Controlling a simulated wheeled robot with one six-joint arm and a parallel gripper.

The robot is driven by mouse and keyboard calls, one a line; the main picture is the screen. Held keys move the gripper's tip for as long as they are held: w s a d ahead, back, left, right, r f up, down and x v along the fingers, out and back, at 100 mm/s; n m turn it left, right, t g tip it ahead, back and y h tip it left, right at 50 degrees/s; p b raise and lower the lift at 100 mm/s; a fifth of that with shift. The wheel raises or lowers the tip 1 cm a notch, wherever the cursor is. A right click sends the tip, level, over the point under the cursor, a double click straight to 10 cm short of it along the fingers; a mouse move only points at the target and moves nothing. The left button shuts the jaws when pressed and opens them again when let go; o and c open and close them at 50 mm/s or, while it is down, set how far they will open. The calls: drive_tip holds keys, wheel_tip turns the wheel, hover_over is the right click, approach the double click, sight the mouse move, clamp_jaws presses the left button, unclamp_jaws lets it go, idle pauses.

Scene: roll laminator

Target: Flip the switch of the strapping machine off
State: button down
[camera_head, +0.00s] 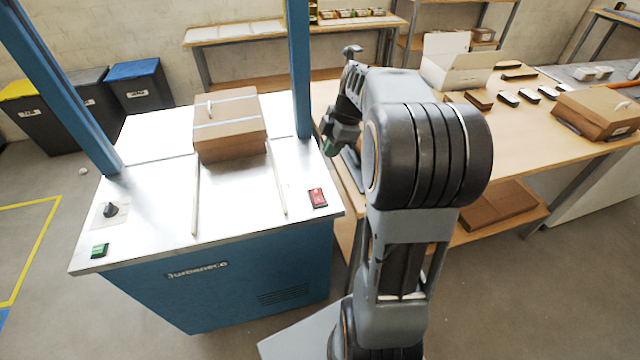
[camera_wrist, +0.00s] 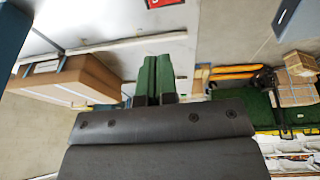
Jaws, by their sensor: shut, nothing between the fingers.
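The strapping machine (camera_head: 240,235) is a blue cabinet with a shiny metal top and a blue arch. A red rocker switch (camera_head: 318,197) sits at the right front corner of its top. A red part, probably that switch (camera_wrist: 165,3), is cut off at the top edge of the wrist view. My gripper (camera_head: 329,147) is above the right side of the machine, behind the red switch and apart from it. Its green fingers (camera_wrist: 155,80) are together and empty in the wrist view. Which way the switch is tilted cannot be told.
A strapped cardboard box (camera_head: 228,140) stands on the machine under the arch. A black knob (camera_head: 111,210) and green button (camera_head: 100,250) are at its left front. A wooden workbench (camera_head: 535,125) with boxes stands to the right. The metal top around the red switch is clear.

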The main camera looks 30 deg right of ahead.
drive_tip(key=p, duration=0.1)
approach(316, 192)
drive_tip(key=x, duration=0.5)
drive_tip(key=shift+a, duration=0.2)
drive_tip(key=shift+w+f, duration=0.1)
drive_tip(key=shift+f, duration=0.75)
